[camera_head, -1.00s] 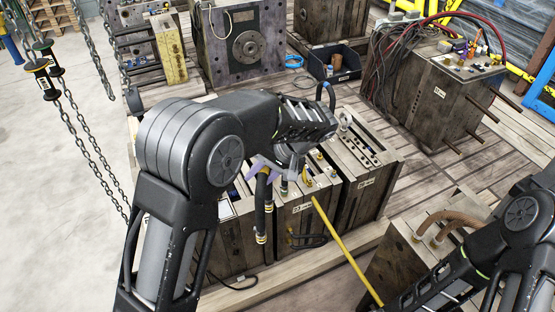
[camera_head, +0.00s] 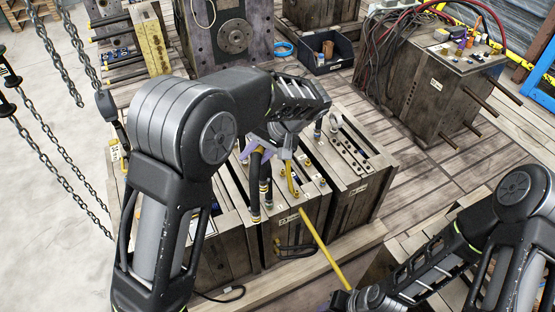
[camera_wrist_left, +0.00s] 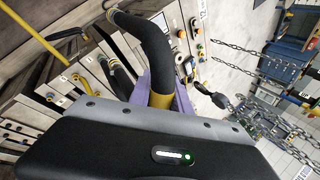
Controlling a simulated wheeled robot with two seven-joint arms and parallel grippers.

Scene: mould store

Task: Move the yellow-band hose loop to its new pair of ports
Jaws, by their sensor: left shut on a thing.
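My left gripper (camera_head: 262,147), with purple fingers, is shut on the hose loop. The loop (camera_head: 254,180) is black with yellow bands and hangs below the fingers, its ends in front of the dark mould block (camera_head: 300,222). In the left wrist view the black hose (camera_wrist_left: 150,38) rises from a yellow band (camera_wrist_left: 161,92) beside a purple finger. Ports with coloured collars (camera_head: 310,174) sit on the block's top; their exact pairing is too small to read. My right gripper (camera_head: 346,300) is low at the picture edge, by the lower end of a yellow rod; its fingers are unclear.
The yellow rod (camera_head: 323,248) slants across the block's front. Another mould block (camera_head: 362,178) stands close on the right. A dark bin (camera_head: 325,56) and a block with red and black hoses (camera_head: 425,95) are behind. Chains (camera_head: 55,160) hang at left.

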